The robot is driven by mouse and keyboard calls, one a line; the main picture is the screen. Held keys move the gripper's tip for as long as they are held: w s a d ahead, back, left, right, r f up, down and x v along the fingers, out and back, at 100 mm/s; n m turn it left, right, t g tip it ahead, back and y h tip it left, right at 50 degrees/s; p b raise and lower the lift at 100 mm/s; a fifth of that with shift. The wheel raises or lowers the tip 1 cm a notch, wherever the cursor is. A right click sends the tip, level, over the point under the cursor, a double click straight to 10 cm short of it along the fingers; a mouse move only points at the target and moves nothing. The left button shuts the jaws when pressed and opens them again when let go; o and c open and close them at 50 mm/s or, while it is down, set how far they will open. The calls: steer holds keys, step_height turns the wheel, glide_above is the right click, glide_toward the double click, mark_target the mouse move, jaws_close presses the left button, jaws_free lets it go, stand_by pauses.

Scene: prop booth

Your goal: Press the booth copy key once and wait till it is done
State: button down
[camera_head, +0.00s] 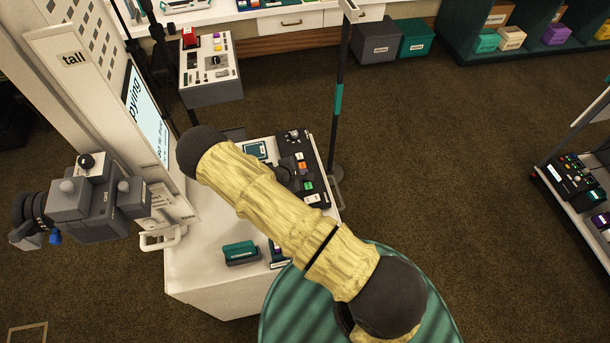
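A dark key panel (319,186) with small white, green and orange keys lies along the right side of the white booth counter (200,262). The key labels are too small to read, so I cannot tell which is the copy key. A tilted screen (146,115) on the booth's tall panel shows large text ending in "pying"; the start is cut off by the viewing angle. My yellow arm crosses the counter and hides part of the key panel. I cannot make out my gripper; dark shapes beside the arm at the panel are unclear.
A grey camera-like device (98,203) sticks out at the left. A teal block (240,250) lies on the counter front. A grey control box (210,75) stands behind, and a dark pole (338,120) rises right of the counter. Open carpet (445,170) lies to the right.

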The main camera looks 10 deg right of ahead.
steer(key=shift+r+p, duration=0.5)
steer(key=shift+r, duration=0.3)
steer(key=shift+r+p, duration=1.9)
steer(key=shift+r, duration=0.65)
